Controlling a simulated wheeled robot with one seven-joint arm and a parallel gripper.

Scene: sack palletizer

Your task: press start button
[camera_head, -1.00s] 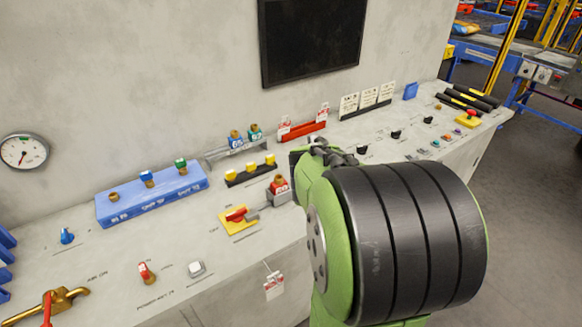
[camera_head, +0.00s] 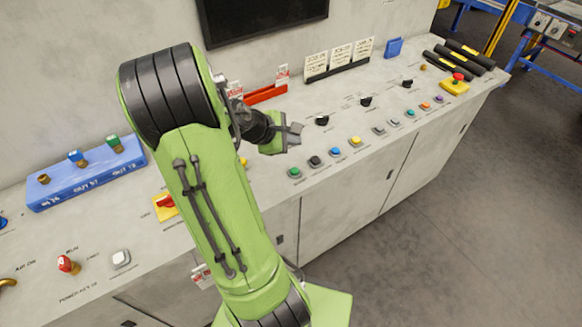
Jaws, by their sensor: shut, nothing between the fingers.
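A row of small push buttons runs along the front of the grey console (camera_head: 340,190). The green button (camera_head: 295,173) is at the row's near left end, followed by a black button (camera_head: 315,162), a blue button (camera_head: 335,152) and a yellow button (camera_head: 356,141). Grey, teal, orange and purple buttons continue to the right. No label reading "start" can be made out. My gripper (camera_head: 297,133) is shut and empty. It shows above the console, behind the green and black buttons in the picture, apart from them.
A red emergency button on a yellow box (camera_head: 455,84) stands at the far right. Black knobs (camera_head: 322,120) sit behind the buttons. A red rack (camera_head: 265,94) and card stand (camera_head: 338,66) are at the back. My arm hides the middle of the console. Floor at right is clear.

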